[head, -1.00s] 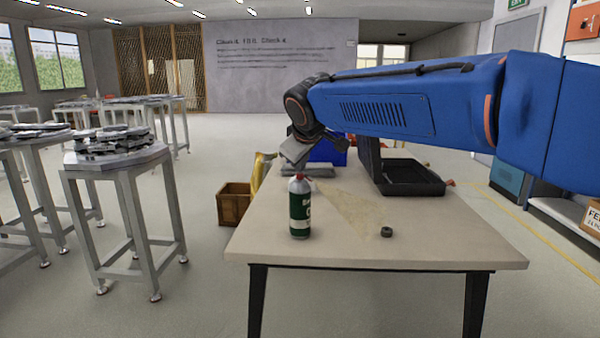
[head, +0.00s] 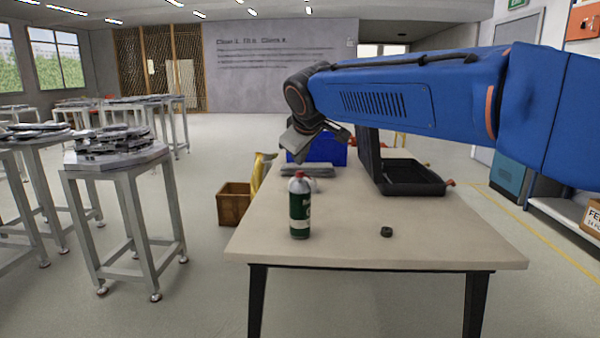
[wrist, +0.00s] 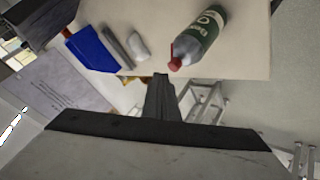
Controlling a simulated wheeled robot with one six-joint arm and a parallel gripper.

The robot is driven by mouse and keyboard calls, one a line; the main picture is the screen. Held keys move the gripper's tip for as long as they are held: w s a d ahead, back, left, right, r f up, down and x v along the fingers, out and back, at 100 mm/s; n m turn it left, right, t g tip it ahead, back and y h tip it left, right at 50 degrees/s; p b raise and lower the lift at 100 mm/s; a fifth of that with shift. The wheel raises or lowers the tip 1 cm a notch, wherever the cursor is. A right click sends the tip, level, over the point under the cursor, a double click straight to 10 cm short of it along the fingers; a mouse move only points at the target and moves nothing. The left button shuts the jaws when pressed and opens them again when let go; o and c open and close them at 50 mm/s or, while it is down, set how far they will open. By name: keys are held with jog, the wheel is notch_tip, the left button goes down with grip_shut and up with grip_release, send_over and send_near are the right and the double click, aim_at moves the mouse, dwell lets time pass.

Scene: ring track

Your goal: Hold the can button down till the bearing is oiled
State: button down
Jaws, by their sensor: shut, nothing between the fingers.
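The green and white can (head: 300,210) stands upright near the front left of the table, with a red top (head: 298,174). A small dark ring, the bearing (head: 386,231), lies flat on the table to the right of the can. My gripper (head: 304,148) is above the can's top in the head view, tilted and apart from it. In the wrist view the shut fingers (wrist: 160,82) point toward the table edge, and the can (wrist: 203,35) is beyond them to the right, with its red top (wrist: 177,57) nearest. Whether the bearing is oiled cannot be told.
A blue bin (head: 325,150) and grey flat items (head: 305,169) sit at the table's back. An open black case (head: 410,180) is at the back right. A wooden crate (head: 235,203) stands on the floor left. The front middle of the table (head: 340,245) is clear.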

notch_tip(320, 180, up, 5)
jog(key=shift+f, duration=0.1)
dwell(0.5)
jog(key=s+d+f+m+g, duration=0.1)
jog(key=s+d+f+m, duration=0.1)
jog(key=s+d+f, duration=0.35)
jog(key=s+d+f+m+h, duration=0.1)
jog(key=s+d+f+m, duration=0.15)
jog(key=s+d, duration=0.55)
jog(key=s+d+f+m+g, duration=0.1)
jog(key=s+d+f, duration=0.3)
jog(key=d, duration=0.6)
jog(key=s+d+f+m+g, duration=0.1)
jog(key=s+d+f, duration=0.3)
jog(key=s+f, duration=0.5)
jog(key=s+d+f+m+g, duration=0.1)
jog(key=s+d+f+m, duration=0.3)
jog(key=s+f, duration=0.6)
jog(key=shift+s+d+f+h, duration=0.3)
jog(key=shift+s+d, duration=0.1)
jog(key=shift+s, duration=0.6)
